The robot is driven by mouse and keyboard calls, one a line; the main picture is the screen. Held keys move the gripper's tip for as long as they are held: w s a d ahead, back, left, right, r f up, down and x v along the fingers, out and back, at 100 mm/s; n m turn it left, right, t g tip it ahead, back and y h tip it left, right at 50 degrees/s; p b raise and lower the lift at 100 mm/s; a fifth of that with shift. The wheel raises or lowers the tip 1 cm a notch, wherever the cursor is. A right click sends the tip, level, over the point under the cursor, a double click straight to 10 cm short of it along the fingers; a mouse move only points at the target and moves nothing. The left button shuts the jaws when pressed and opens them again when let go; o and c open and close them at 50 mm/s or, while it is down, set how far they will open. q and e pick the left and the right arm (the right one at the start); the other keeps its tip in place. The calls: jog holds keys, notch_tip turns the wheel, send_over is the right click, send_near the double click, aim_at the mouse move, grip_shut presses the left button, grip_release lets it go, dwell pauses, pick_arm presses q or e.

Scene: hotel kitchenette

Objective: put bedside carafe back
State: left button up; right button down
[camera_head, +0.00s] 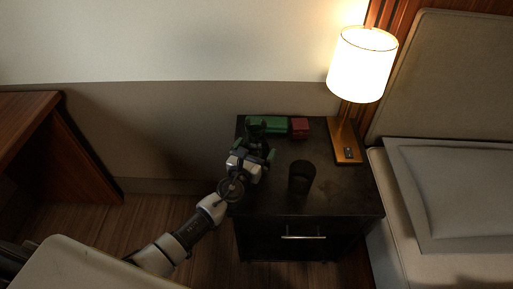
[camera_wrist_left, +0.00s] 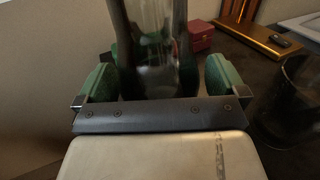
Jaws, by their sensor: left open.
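The carafe (camera_wrist_left: 150,30) is a clear, dark-tinted glass vessel, seen upright in the left wrist view. Its top is cut off by the picture edge. My left gripper (camera_head: 258,150) is over the left side of the dark nightstand (camera_head: 340,190). In the left wrist view its green-padded fingers (camera_wrist_left: 158,78) are open, one on each side of the carafe. I cannot tell whether either pad touches the glass. In the head view the carafe is mostly hidden by the gripper. My right gripper is not in view.
A dark tumbler (camera_head: 301,178) stands right of my left gripper. A green box (camera_head: 280,125) and a red box (camera_head: 299,128) lie at the back. A lit lamp (camera_head: 361,65) with a brass base stands at back right. The bed (camera_head: 455,190) adjoins the right side.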

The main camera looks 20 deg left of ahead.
pick_arm(q)
jog(key=s, duration=0.3)
jog(key=s+a, duration=0.1)
jog(key=s, duration=0.6)
jog(key=shift+s+a+f, duration=0.1)
jog(key=shift+a, duration=0.05)
jog(key=shift+s, duration=0.45)
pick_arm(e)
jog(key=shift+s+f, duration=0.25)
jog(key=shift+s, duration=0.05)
